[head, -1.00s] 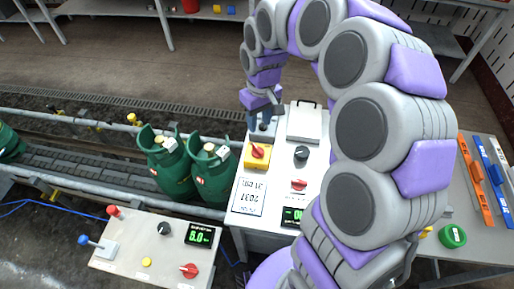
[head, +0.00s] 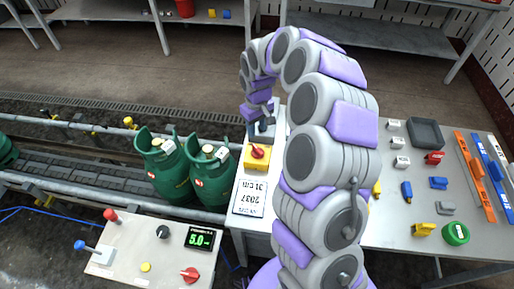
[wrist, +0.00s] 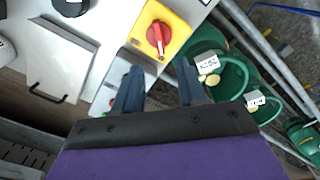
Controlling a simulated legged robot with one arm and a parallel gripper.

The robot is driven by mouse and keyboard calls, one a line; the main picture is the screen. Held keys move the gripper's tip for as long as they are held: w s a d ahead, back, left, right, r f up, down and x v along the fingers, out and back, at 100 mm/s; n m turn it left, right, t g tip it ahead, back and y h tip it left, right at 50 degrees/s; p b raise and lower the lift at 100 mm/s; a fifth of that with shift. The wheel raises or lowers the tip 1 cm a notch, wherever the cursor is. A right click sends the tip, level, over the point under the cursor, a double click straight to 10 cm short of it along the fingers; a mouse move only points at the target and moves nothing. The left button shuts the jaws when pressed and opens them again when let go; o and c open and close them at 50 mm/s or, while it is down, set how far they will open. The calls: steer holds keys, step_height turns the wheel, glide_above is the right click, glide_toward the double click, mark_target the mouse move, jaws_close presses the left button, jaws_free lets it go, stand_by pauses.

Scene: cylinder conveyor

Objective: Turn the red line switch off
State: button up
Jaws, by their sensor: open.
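A red rotary switch (head: 257,152) sits on a yellow box (head: 255,165) on the table beside the conveyor. In the wrist view, the red switch (wrist: 158,34) on its yellow box (wrist: 178,40) is just beyond my fingertips, its handle pointing down the picture towards them. My gripper (head: 262,124) is behind the box in the head view. In the wrist view, my gripper (wrist: 160,76) has its dark fingers apart with nothing between them, and I see no contact with the switch. Another red knob (head: 190,274) is on the front left panel.
Green gas cylinders (head: 208,180) stand on the conveyor (head: 85,165) close to the box. A grey case (wrist: 50,55) lies on the other side of my gripper. Small blocks and a black tray (head: 426,132) are on the right table. The front panel has a display (head: 200,238).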

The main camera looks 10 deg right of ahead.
mark_target(257, 149)
step_height(257, 149, down, 11)
steer(key=shift+d+f+b, duration=0.1)
steer(key=shift+b, duration=0.9)
jaws_close()
